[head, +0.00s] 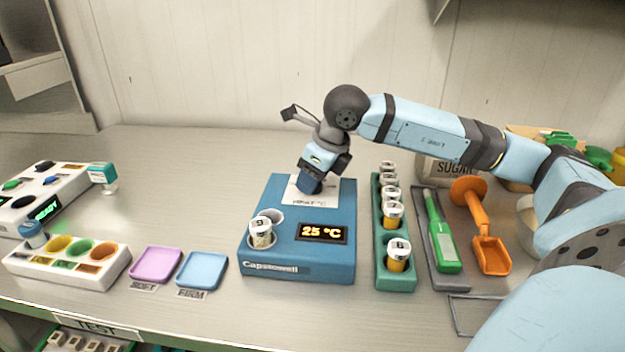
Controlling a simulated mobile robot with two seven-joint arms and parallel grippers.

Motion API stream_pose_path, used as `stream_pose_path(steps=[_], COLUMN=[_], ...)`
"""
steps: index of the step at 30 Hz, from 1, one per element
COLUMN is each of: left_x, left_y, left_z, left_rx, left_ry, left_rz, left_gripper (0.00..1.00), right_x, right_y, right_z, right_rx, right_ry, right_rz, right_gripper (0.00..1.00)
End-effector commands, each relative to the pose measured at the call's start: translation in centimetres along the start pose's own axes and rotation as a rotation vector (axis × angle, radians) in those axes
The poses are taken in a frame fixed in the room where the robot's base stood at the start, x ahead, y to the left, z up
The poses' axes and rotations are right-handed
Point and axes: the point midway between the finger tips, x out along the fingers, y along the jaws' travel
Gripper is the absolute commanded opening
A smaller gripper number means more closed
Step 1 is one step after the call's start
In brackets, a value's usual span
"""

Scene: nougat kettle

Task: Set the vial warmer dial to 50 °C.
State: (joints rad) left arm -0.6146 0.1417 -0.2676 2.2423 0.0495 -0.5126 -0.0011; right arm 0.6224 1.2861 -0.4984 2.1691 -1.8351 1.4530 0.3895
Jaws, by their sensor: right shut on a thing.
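The vial warmer (265,205) is a blue box in the middle of the table, marked Capstowell. Its display (322,232) reads 25 °C in orange. A vial (261,232) with a white cap stands in one of its wells at the left. My right gripper (311,184) reaches down onto the white dial plate (305,199) at the back of the warmer's top. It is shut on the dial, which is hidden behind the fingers. My left gripper is not in view.
Right of the warmer is a green rack (397,283) with several capped vials. Further right are a green-handled thermometer-like tool (444,238) on a grey tray and an orange scoop (490,250). A pink tray (157,265) and a blue tray (202,270) lie to the left.

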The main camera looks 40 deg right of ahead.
Motion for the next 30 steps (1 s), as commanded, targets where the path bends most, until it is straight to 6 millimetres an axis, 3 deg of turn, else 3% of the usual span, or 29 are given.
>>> stream_pose_path(steps=[20,21,23,30], left_x=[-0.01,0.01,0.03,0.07], left_y=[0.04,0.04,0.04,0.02], left_z=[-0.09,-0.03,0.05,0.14], left_rx=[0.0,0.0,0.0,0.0], left_ry=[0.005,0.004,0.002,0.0], left_rz=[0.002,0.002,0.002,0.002], left_gripper=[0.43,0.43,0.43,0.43], right_x=[-0.03,-0.02,-0.02,-0.02], right_y=[0.0,-0.01,0.0,0.0], right_z=[0.01,0.01,0.01,0.0], right_rx=[0.052,0.052,0.052,0.052], right_ry=[0.0,0.0,0.0,0.001], right_rz=[-0.022,-0.022,-0.022,-0.022], right_gripper=[0.18,0.51,0.65,0.66])
